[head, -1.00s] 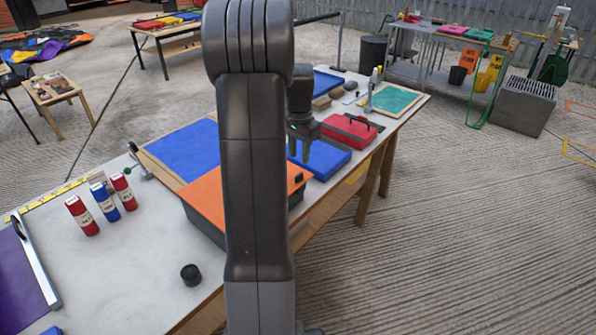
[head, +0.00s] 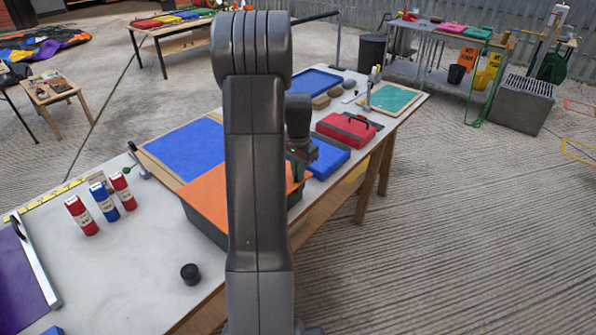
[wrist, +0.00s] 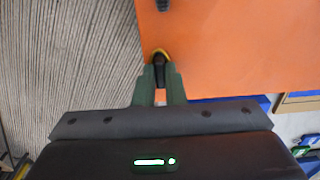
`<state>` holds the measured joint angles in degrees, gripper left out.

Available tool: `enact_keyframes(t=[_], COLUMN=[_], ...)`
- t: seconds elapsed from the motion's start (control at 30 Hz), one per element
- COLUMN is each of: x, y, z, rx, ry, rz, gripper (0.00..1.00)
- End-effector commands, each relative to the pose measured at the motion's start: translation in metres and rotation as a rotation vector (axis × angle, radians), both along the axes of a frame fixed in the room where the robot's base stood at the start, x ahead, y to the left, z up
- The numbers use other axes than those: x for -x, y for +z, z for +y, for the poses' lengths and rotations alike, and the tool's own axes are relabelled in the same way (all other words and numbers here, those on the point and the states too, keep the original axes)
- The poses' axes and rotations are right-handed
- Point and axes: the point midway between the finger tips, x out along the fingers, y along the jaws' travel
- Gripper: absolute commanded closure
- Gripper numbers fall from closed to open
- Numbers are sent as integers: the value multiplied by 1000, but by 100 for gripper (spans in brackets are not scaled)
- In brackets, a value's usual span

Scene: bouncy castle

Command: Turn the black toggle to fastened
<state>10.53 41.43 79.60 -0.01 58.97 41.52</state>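The black toggle (wrist: 160,68), with a yellow band around it, sits at the edge of the orange panel (wrist: 240,45) in the wrist view. My gripper (wrist: 160,72) has its two green-grey fingers on either side of the toggle. Whether the fingers press on it or leave a small gap cannot be told. In the head view my gripper (head: 299,168) is at the right end of the orange-topped dark box (head: 200,205). My own arm hides part of the box there, and the toggle cannot be made out.
A blue case (head: 328,157) and a red case (head: 346,130) lie just beyond the box on the table. A blue panel (head: 185,147) lies to its left. Red and blue bottles (head: 105,203) and a black knob (head: 190,273) stand on the near tabletop.

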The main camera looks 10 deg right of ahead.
Motion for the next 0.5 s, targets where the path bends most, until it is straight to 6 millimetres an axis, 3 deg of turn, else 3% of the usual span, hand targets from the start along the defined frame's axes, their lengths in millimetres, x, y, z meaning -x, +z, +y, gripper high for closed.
enact_keyframes(t=[0.5], x=[0], y=[0], z=[0], rx=[-1], ry=[112], rz=[-1], gripper=[100])
